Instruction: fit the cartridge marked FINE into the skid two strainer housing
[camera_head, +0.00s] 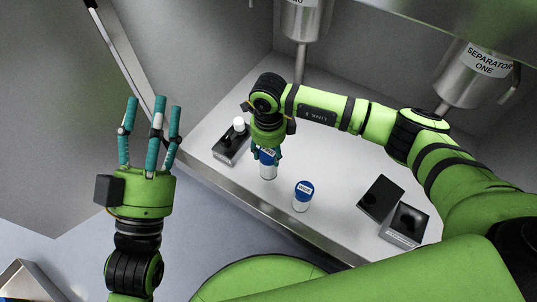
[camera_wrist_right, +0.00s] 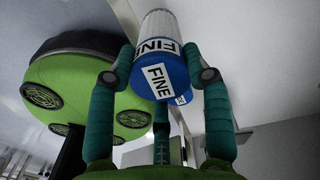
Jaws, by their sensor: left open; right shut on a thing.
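My right gripper (camera_head: 266,150) points down over the bench and is shut on a white cartridge with a blue end (camera_head: 267,170). In the right wrist view the fingers (camera_wrist_right: 165,78) close around the blue end of the cartridge (camera_wrist_right: 160,62), which is marked FINE; its white ribbed body extends beyond. Whether its lower end touches the bench cannot be told. A second white cartridge with a blue labelled top (camera_head: 303,196) stands upright to the right; its label is too small to read. My left gripper (camera_head: 152,105) is open and empty, fingers up, left of the bench. No skid two label is readable.
The pale bench (camera_head: 335,165) has a raised metal front edge (camera_head: 255,205). A vessel labelled SEPARATOR ONE (camera_head: 470,80) and another vessel (camera_head: 301,20) hang behind.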

